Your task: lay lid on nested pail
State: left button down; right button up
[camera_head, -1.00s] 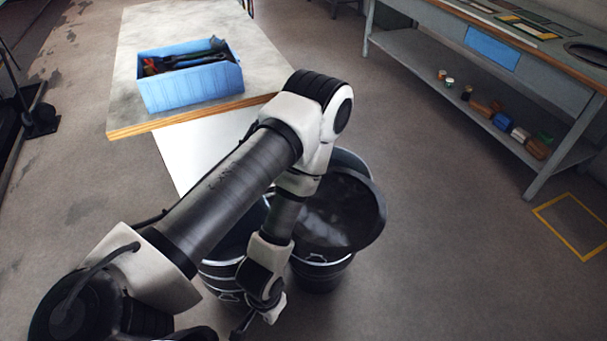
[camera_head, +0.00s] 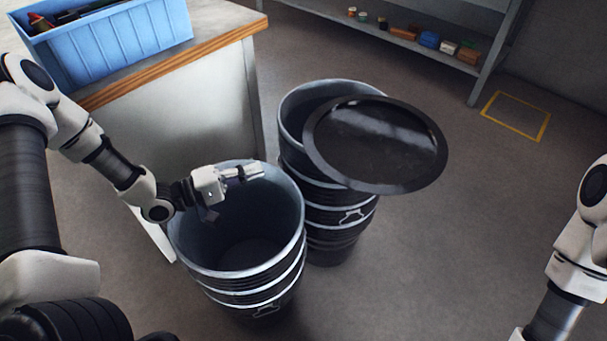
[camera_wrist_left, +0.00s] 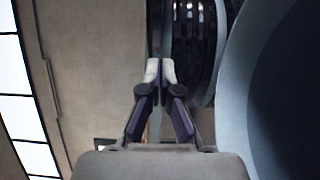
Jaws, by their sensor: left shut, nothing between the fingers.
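The round black lid (camera_head: 376,145) lies off-centre over the rear pail (camera_head: 297,112). It leaves the left part of the mouth open and overhangs on the right. The rear pail is dark with pale bands and looks like a stack, one pail inside another. A front pail (camera_head: 236,272) stands open beside it, and its inside looks empty. My left gripper (camera_head: 258,171) is shut and empty, above the back rim of the front pail and left of the lid. The left wrist view shows its closed fingertips (camera_wrist_left: 160,72). My right arm enters at the right edge, its gripper out of frame.
A table (camera_head: 222,42) with a blue crate (camera_head: 112,45) of tools stands at the back left, close to the pails. A shelf unit (camera_head: 440,58) with small items is at the back right. Floor right of the pails is clear, with a yellow-outlined square (camera_head: 517,116).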

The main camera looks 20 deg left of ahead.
pick_arm(q)
jog(key=w+d+b, duration=0.3)
jog(key=w+d, duration=0.3)
jog(key=d, duration=0.4)
jog(key=shift+w+d, duration=0.15)
jog(key=shift+w, duration=0.1)
pick_arm(e)
notch_tip(320, 180, down, 4)
jog(key=shift+w+d+r, duration=0.1)
jog(key=shift+d, duration=0.05)
